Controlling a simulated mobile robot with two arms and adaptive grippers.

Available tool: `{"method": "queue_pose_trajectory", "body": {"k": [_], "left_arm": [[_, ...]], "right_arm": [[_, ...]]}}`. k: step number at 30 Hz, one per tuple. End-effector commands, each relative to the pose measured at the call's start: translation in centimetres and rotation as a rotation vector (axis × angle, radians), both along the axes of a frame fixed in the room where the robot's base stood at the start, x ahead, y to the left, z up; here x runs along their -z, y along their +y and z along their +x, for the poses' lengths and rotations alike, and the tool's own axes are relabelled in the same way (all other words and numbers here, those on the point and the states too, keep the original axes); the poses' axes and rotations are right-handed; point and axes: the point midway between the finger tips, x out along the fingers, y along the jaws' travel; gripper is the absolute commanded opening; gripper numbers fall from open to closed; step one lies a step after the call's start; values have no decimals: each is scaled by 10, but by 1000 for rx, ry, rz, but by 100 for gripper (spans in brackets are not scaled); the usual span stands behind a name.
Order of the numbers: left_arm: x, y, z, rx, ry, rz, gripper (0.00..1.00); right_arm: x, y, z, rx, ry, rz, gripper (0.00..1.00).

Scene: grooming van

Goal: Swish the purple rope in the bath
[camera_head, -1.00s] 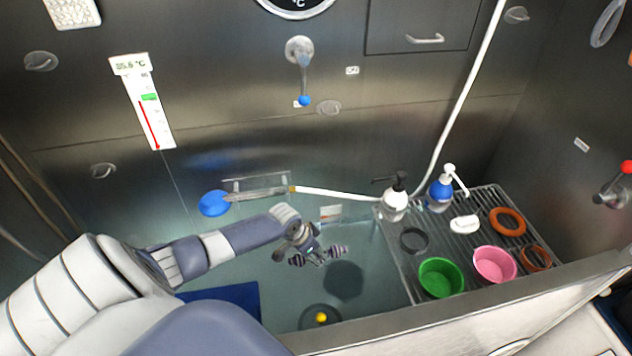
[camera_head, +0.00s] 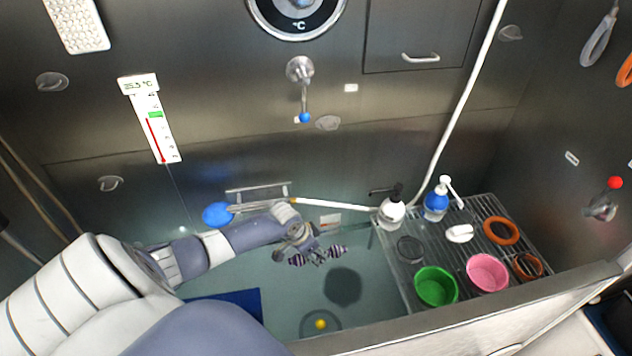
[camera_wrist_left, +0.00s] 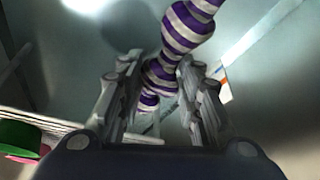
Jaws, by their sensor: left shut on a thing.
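The purple rope (camera_head: 335,251) is a purple-and-white striped, knotted piece. It shows close up in the left wrist view (camera_wrist_left: 188,25), passing between the fingers. My left gripper (camera_head: 311,252) is shut on it and holds it inside the bath (camera_head: 385,295); the fingers also show in the left wrist view (camera_wrist_left: 160,95). The rope sticks out on both sides of the fingers. I cannot tell how deep it sits in the water. My right gripper is not in view.
A rack on the right holds a green bowl (camera_head: 436,288), a pink bowl (camera_head: 487,272), pump bottles (camera_head: 436,203) and an orange ring (camera_head: 501,230). A blue shower head (camera_head: 217,214) lies behind my left arm. A yellow object (camera_head: 320,324) and a blue mat (camera_head: 235,303) are low in the bath.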

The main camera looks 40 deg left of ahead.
Motion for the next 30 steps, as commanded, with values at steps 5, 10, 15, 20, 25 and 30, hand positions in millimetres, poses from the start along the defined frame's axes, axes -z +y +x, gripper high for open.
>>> {"method": "queue_pose_trajectory", "body": {"k": [5, 10, 15, 20, 25, 30], "left_arm": [[-36, 0, 0, 0, -1, 0, 7], [-61, 0, 0, 0, -1, 0, 7], [-79, 1, 1, 2, -2, 1, 7], [-101, 1, 1, 1, -3, 1, 7], [-112, 0, 0, 1, -1, 1, 7], [-112, 0, 0, 0, 0, 0, 7]], "right_arm": [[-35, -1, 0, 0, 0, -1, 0], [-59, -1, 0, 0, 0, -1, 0], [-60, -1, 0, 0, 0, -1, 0], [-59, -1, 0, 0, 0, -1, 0], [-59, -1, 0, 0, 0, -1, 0], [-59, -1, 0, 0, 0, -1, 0]]}}
